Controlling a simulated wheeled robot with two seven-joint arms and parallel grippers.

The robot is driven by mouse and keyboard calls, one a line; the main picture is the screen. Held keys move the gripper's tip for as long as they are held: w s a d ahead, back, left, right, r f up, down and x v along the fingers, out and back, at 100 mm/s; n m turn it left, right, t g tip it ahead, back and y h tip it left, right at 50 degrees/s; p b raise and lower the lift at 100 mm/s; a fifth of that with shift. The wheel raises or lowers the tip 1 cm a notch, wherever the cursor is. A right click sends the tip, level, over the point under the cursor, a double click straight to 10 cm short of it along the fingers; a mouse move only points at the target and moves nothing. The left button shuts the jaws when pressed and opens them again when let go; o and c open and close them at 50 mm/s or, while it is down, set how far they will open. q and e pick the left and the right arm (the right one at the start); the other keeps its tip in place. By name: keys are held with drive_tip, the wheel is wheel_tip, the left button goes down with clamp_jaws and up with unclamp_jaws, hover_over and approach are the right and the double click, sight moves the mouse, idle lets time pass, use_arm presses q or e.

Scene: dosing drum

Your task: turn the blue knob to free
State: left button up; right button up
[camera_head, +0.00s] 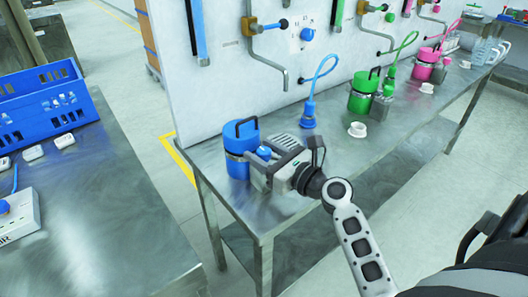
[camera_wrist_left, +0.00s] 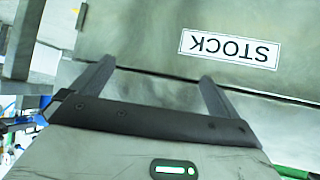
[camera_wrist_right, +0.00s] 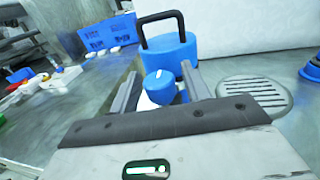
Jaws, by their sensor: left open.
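A blue knob (camera_wrist_right: 159,87) with a white line on top shows in the right wrist view, in front of the blue canister (camera_wrist_right: 168,52) with its black handle. In the head view the knob (camera_head: 264,152) is beside the canister (camera_head: 241,145), at the near end of the bench. My right gripper (camera_head: 270,170) is at the knob from the front. Its fingers (camera_wrist_right: 161,90) are open, one on each side of the knob, with gaps visible; contact cannot be seen. Another blue knob (camera_head: 308,34) is on the white panel. My left gripper (camera_wrist_left: 155,85) is open and empty, facing a grey surface labelled STOCK.
A round grate (camera_wrist_right: 255,92) lies right of the knob. A blue nozzle on a hose (camera_head: 308,113) stands farther along the bench. Green (camera_head: 361,92) and pink (camera_head: 424,64) canisters follow. A blue crate (camera_head: 45,110) is on the left table, with a floor gap between.

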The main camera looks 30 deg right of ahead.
drive_tip(key=c, duration=0.7)
